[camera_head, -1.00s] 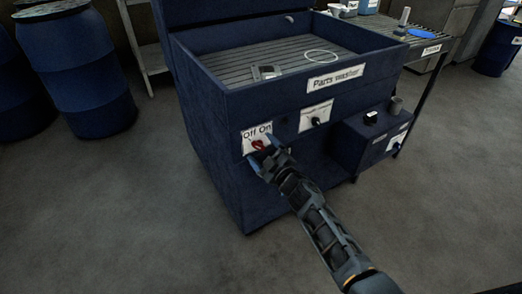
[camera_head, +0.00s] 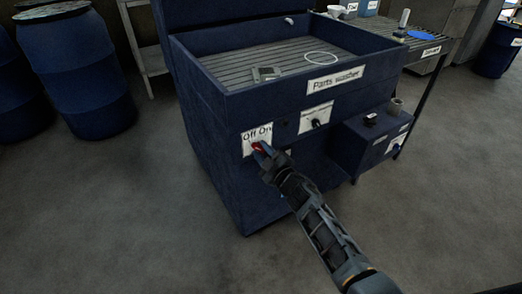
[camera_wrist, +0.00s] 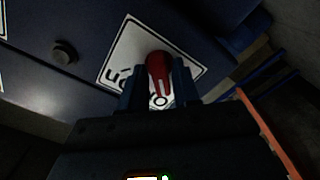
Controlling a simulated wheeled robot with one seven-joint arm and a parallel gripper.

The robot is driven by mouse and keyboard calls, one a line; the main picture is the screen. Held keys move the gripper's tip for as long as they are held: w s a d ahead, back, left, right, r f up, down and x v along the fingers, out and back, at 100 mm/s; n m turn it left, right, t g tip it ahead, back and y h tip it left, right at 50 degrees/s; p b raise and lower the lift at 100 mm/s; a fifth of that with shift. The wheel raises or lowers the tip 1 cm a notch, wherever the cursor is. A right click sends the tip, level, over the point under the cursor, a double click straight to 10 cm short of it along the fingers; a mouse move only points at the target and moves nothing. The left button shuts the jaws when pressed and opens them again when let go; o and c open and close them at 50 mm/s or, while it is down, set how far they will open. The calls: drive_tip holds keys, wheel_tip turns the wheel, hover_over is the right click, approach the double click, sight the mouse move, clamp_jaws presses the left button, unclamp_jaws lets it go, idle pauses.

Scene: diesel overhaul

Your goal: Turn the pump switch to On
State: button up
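The pump switch is a red knob (camera_head: 257,147) on a white plate marked "Off On" (camera_head: 250,139), on the front of the dark blue parts washer (camera_head: 225,160). My gripper (camera_head: 264,154) is at the knob, coming from the lower right. In the wrist view, the red knob (camera_wrist: 158,68) with a white line sits between the two fingers of my gripper (camera_wrist: 159,88). The fingers appear closed against both its sides. The label (camera_wrist: 128,55) shows tilted behind, partly hidden by the fingers. The exact setting of the knob is hard to read.
A second labelled plate with a dark knob (camera_head: 316,123) is to the right on the washer's front. A blue box (camera_head: 366,150) juts out farther right. Blue drums (camera_head: 78,70) stand at the left. The floor in front is clear.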

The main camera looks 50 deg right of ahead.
drive_tip(key=c, duration=0.4)
drive_tip(key=m+p, duration=0.2)
drive_tip(key=shift+r+m+p, duration=0.35)
drive_tip(key=shift+m+p, duration=0.05)
drive_tip(key=m+p, duration=0.2)
drive_tip(key=m, duration=0.1)
drive_tip(key=shift+m, duration=0.3)
drive_tip(key=m+p, duration=0.1)
drive_tip(key=m, duration=0.1)
drive_tip(key=m+p, duration=0.2)
drive_tip(key=m, duration=0.1)
drive_tip(key=shift+d+f, duration=0.15)
drive_tip(key=m+p, duration=0.1)
drive_tip(key=m, duration=0.3)
drive_tip(key=shift+f+p, duration=0.15)
drive_tip(key=shift+p, duration=0.15)
drive_tip(key=shift+f+m, duration=0.1)
drive_tip(key=shift+m, duration=1.2)
drive_tip(key=o, duration=1.5)
drive_tip(key=shift+d, duration=0.1)
drive_tip(key=shift+o, duration=0.2)
